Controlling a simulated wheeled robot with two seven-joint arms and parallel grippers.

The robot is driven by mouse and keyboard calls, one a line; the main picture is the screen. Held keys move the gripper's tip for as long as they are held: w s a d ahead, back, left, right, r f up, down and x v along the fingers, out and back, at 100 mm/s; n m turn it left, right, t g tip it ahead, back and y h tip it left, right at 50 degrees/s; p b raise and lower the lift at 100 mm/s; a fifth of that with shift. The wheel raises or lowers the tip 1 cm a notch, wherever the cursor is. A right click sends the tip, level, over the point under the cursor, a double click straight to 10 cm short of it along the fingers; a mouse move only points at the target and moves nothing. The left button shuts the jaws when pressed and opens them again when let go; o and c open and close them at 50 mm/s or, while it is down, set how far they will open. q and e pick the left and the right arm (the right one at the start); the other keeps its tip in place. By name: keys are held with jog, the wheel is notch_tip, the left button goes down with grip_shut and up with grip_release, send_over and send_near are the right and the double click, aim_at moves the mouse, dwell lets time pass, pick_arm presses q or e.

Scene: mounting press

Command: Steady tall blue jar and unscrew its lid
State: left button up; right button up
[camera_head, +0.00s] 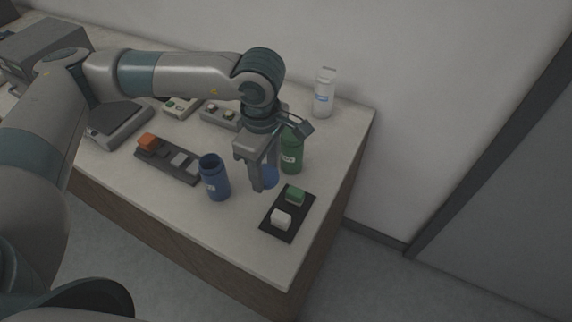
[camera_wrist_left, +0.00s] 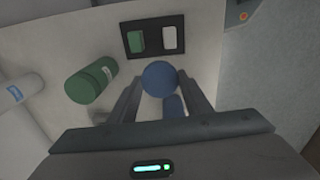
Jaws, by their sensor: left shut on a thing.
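My left gripper (camera_head: 259,172) reaches down over the table and is shut on a blue jar (camera_head: 270,174), mostly hidden behind the finger in the head view. In the left wrist view its round blue top (camera_wrist_left: 160,76) sits between the two fingertips. A second blue jar (camera_head: 215,180) with a pale label and a dark, open-looking top stands upright to the left. A blue shape in the wrist view (camera_wrist_left: 173,106) shows past the held top; I cannot tell if it is this second jar. My right gripper is not in view.
A green jar (camera_head: 291,152) stands close behind the gripper. A black mat (camera_head: 277,234) with a green and a white block lies to the right front. A white bottle (camera_head: 324,95) stands at the back. A dark tray (camera_head: 187,176) and grey devices lie left. The table's front edge is near.

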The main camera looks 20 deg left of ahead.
pick_arm(q)
jog(key=n, duration=0.2)
jog(key=d+n, duration=0.1)
jog(key=n, duration=0.2)
jog(key=shift+f, duration=0.15)
jog(key=n, duration=0.3)
jog(key=shift+w+d, duration=0.1)
jog(key=shift+d, duration=0.2)
jog(key=n, duration=0.4)
jog(key=shift+d+f+n, duration=0.15)
jog(key=shift+d+n, duration=0.25)
jog(key=d+n, duration=0.1)
jog(key=n, duration=0.7)
jog(key=d+n, duration=0.1)
jog(key=n, duration=0.7)
jog(key=d+f+n, duration=0.1)
jog(key=n, duration=0.6)
jog(key=shift+f+n+p, duration=0.1)
jog(key=shift+n+p, duration=0.2)
jog(key=shift+n, duration=0.1)
